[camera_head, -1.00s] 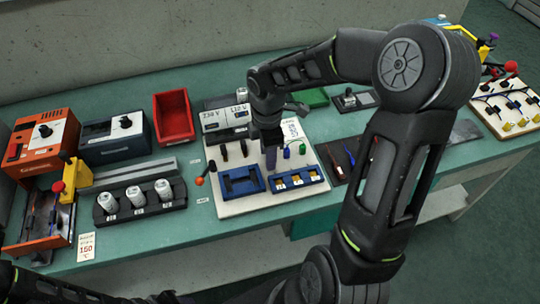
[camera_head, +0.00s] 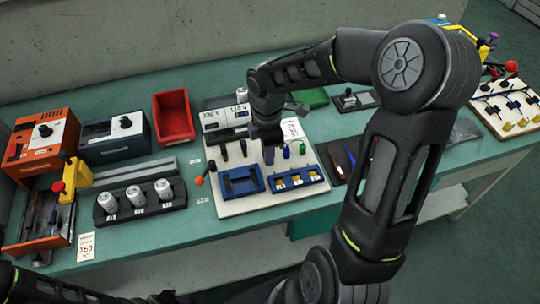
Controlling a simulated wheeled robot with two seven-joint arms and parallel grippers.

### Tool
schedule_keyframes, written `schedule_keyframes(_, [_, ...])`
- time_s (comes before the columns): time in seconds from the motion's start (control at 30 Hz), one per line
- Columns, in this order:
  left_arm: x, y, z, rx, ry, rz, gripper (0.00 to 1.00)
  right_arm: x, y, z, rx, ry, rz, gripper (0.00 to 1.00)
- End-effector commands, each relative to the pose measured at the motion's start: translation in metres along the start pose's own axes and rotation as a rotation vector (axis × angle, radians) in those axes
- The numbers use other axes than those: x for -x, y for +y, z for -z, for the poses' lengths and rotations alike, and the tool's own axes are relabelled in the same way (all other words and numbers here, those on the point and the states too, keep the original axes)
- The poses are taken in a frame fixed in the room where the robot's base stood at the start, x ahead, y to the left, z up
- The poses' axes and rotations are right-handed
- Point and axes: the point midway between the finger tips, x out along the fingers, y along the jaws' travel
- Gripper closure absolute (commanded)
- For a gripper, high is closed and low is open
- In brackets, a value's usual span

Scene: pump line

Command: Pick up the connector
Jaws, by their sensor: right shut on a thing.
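My right gripper (camera_head: 268,146) points down over the white board (camera_head: 240,207), above and behind the two blue trays. It is shut on a small greyish-purple piece that I take for the connector (camera_head: 269,157); the fingers hide most of it. The right blue tray (camera_head: 312,186) holds several small yellow and orange connectors. The left blue tray (camera_head: 261,189) looks empty. Dark, green and blue plugs stand upright on the board near the gripper. Parts of my left arm show at the bottom left edge, but its gripper does not show.
A black rack (camera_head: 112,214) with three silver cylinders stands left of the board. Screwdrivers lie on a dark mat to the right.

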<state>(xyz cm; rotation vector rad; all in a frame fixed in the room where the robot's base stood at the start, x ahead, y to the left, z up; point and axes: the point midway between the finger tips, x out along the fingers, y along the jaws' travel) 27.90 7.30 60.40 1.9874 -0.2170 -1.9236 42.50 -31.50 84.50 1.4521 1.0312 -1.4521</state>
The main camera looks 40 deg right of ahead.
Motion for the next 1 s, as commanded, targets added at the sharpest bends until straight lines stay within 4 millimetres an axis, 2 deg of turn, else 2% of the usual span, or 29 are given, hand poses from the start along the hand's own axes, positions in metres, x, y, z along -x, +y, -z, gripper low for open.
schedule_keyframes(0.33, [0.000,0.000,0.000,0.000,0.000,0.000,0.64,0.001,0.000,0.000,0.000,0.000,0.000,1.00])
schedule_keyframes(0.47, [0.000,0.000,0.000,0.000,0.000,0.000,0.64,0.009,0.001,0.000,-0.001,0.000,-0.003,1.00])
schedule_keyframes(0.57, [0.000,0.000,0.000,0.000,0.000,0.000,0.64,0.022,0.001,0.000,0.000,0.000,-0.005,1.00])
schedule_keyframes(0.9, [-0.001,0.000,0.000,0.000,0.000,0.000,0.64,0.085,0.001,0.000,0.000,0.000,-0.004,1.00])
schedule_keyframes(1.0, [-0.001,-0.001,0.000,0.000,0.000,0.000,0.64,0.096,0.001,0.000,0.000,0.001,-0.002,1.00])
